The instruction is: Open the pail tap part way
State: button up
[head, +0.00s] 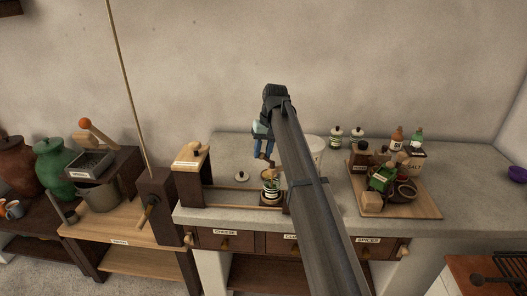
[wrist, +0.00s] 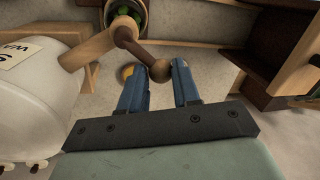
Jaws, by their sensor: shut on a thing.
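The white pail (wrist: 28,95) with a partly visible label fills the left of the wrist view; in the head view it shows as a pale strip (head: 317,150) behind my arm. A light wooden spout (wrist: 85,50) sticks out from it. A dark brown tap handle (wrist: 138,50) with a round knob (wrist: 160,71) crosses the spout's end. My gripper (wrist: 160,80) is shut on the knob, one blue finger on each side; it also shows in the head view (head: 264,152). A jar with green in it (wrist: 124,12) is by the spout's end; the head view shows a striped jar (head: 271,187) below my gripper.
A wooden stand (head: 190,165) with a rail is left of the jar. A small lid (head: 241,176) lies on the counter. A wooden tray (head: 425,203) of jars and blocks stands at the right.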

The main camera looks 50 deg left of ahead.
jog(key=shift+s, duration=0.2)
jog(key=o, duration=1)
jog(key=shift+w, duration=0.1)
jog(key=r, duration=0.4)
jog(key=w+d+r, duration=0.1)
jog(key=r, duration=0.4)
jog(key=w+r, duration=0.1)
jog(key=r, duration=0.3)
jog(key=shift+w+d+r, duration=0.15)
jog(key=shift+r, duration=0.15)
jog(key=shift+c, duration=0.2)
